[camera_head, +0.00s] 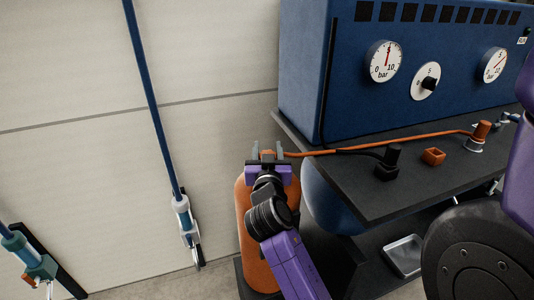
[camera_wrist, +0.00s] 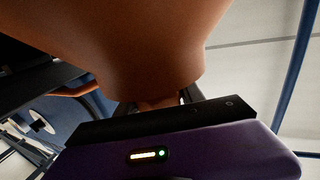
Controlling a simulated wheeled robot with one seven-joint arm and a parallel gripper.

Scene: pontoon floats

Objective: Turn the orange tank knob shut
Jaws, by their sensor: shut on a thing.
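The orange tank (camera_head: 252,225) stands upright against the pale wall, left of the dark bench. It fills the top of the wrist view (camera_wrist: 130,45). My gripper (camera_head: 268,151) is at the top of the tank, with one grey finger on each side of a small orange part, the tank knob (camera_head: 267,155). The gripper is shut on the knob. In the wrist view part of the orange knob (camera_wrist: 158,104) shows between the fingers, below the tank's rounded end. My gripper body hides the rest of it, so its turned angle cannot be seen.
An orange hose (camera_head: 400,143) runs from near the tank top over the dark bench (camera_head: 440,185) to an orange fitting (camera_head: 481,130). A blue cabinet (camera_head: 350,105) with gauges stands behind. Blue hoses with nozzles (camera_head: 184,215) hang left on the wall.

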